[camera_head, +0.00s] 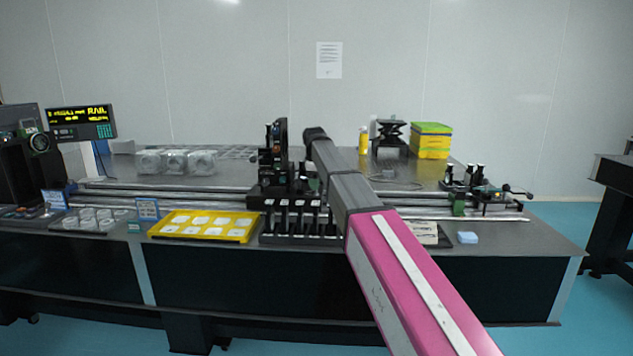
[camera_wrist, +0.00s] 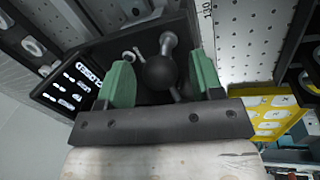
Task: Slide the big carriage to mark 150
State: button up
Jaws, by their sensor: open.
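The big carriage (camera_head: 275,172), a black block with tall black parts, stands on the long rail (camera_head: 225,192) near the middle of the table. In the wrist view a black ball knob (camera_wrist: 160,72) on a metal stem shows against dark parts. My gripper (camera_wrist: 161,82) is open, with one green finger on each side of the knob. I cannot tell whether the fingers touch it. A printed number that looks like 130 (camera_wrist: 208,12) shows on a pale strip near the top. In the head view my gripper's fingers are hidden beyond the arm.
A yellow tray (camera_head: 205,226) with white pieces and a black rack of posts (camera_head: 300,220) stand in front of the rail. Smaller black fittings (camera_head: 470,185) stand at the rail's right end. Clear blocks (camera_head: 175,162) and a yellow-green box (camera_head: 431,141) stand behind.

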grip_shut()
jog(key=s+d, duration=0.1)
jog(key=d, duration=3.7)
jog(key=shift+s+d, duration=0.15)
jog(key=shift+d, duration=0.1)
grip_release()
jog(key=shift+r, duration=0.1)
notch_tip(320, 180, up, 10)
jog(key=s, duration=0.2)
jog(key=shift+a+r, duration=0.2)
jog(key=shift+r, duration=0.05)
